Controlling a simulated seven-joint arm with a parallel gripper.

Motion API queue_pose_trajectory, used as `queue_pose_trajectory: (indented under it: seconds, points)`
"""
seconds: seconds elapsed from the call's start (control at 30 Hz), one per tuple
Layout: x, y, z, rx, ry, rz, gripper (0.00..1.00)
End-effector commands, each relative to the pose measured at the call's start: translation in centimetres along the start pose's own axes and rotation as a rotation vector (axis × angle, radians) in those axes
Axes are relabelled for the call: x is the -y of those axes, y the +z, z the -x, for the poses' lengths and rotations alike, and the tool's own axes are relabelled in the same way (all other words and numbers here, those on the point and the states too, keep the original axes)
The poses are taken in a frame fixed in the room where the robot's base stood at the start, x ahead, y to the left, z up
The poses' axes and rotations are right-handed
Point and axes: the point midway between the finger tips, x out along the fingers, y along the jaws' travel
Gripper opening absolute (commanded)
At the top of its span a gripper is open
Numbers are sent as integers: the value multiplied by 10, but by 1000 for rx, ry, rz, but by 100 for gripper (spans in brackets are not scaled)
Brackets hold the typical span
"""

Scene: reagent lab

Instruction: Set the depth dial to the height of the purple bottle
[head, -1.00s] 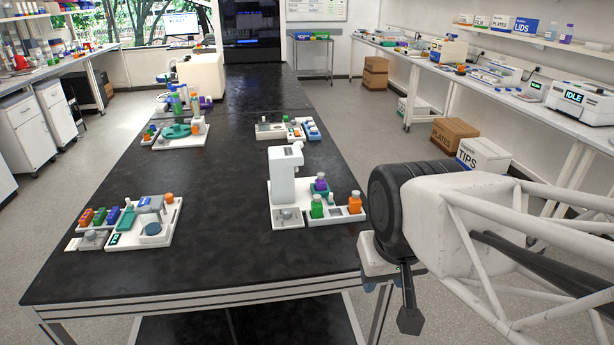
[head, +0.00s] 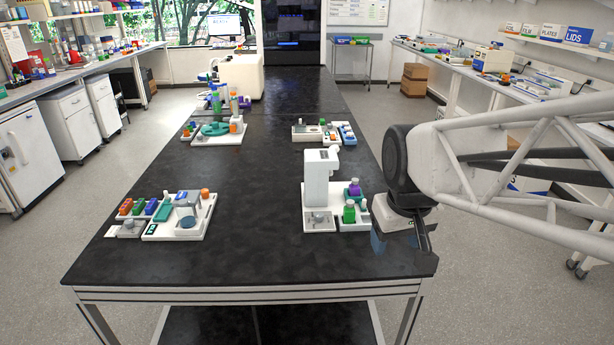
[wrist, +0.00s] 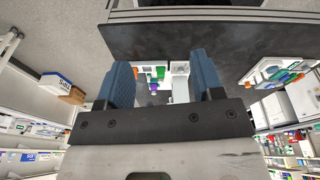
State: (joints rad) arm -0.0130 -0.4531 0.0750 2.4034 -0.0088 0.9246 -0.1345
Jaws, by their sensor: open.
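The purple bottle (head: 354,187) stands upright on the near-right station, behind a green bottle (head: 349,212). It also shows small in the wrist view (wrist: 153,87). A tall white device (head: 317,182) stands left of the bottles. A grey plate with a small round knob (head: 318,219) lies at its foot; it may be the depth dial, but its markings are too small to read. My gripper (head: 403,238) is beside the bench's right edge, right of the station and apart from the knob. In the wrist view my gripper (wrist: 164,82) is open and empty.
A near-left station (head: 205,220) has coloured blocks and a round dial. Two more stations stand farther back on the black bench (head: 255,250). The bench middle is clear.

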Motion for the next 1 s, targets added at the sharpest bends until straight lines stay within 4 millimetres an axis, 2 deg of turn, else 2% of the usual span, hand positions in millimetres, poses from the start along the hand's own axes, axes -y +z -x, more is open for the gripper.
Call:
queue_pose_trajectory:
  seconds: [0.03, 0.47, 1.0]
  points:
    - [-1, -12, -2, 7, -2, 18, 61]
    - [-3, -105, -26, 42, -15, 182, 61]
    - [0, -217, -83, 85, -38, 387, 61]
